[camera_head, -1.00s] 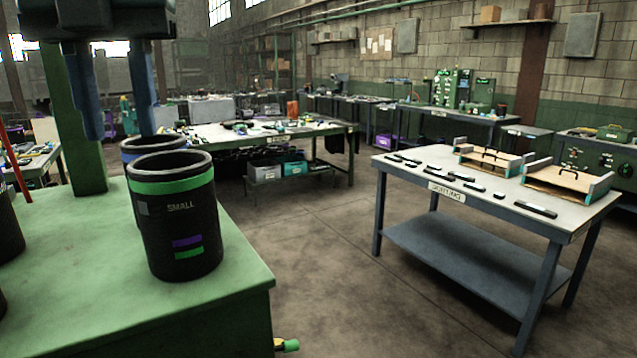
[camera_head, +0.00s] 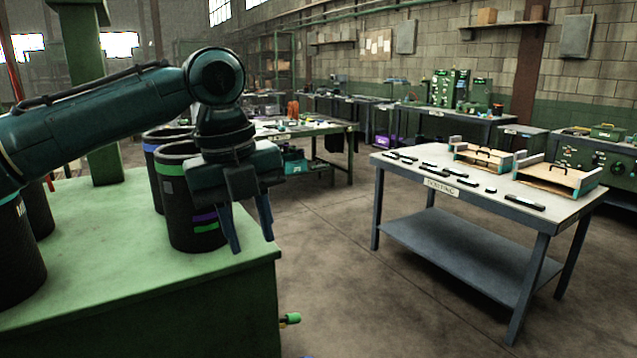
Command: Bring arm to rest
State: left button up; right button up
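My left arm comes in from the left across the green table (camera_head: 120,290). My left gripper (camera_head: 250,233) points down, its two blue fingers apart with nothing between them. It shows in front of the right part of a black bin with a green band (camera_head: 180,212), near the table's right corner; I cannot tell whether it touches the bin. My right gripper is not in view.
A second bin with a blue band (camera_head: 152,150) stands behind the green-banded one. More black bins (camera_head: 15,260) stand at the left. A grey-topped table (camera_head: 400,178) with two trays and several small dark items stands right. The floor between is clear.

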pick_arm(q)
jog(key=d+f+n+t+h, duration=0.2)
jog(key=d+f+n+h, duration=0.35)
jog(key=f, duration=0.85)
jog(key=d+f+n+t+h, duration=0.1)
jog(key=d+f+n+h, duration=0.2)
jog(key=d+f+n, duration=0.75)
jog(key=s+a+f+n+t+y, duration=0.3)
jog(key=s+a+f+n, duration=0.3)
jog(key=s+a+f, duration=0.3)
jog(key=s+a+f+n+t+y, duration=0.3)
jog(key=s+a+f+n, duration=0.3)
jog(key=s+a+f, duration=0.3)
jog(key=a+f+y, duration=0.1)
jog(key=a+f, duration=0.3)
jog(key=f, duration=0.1)
jog(key=shift+s+a, duration=0.25)
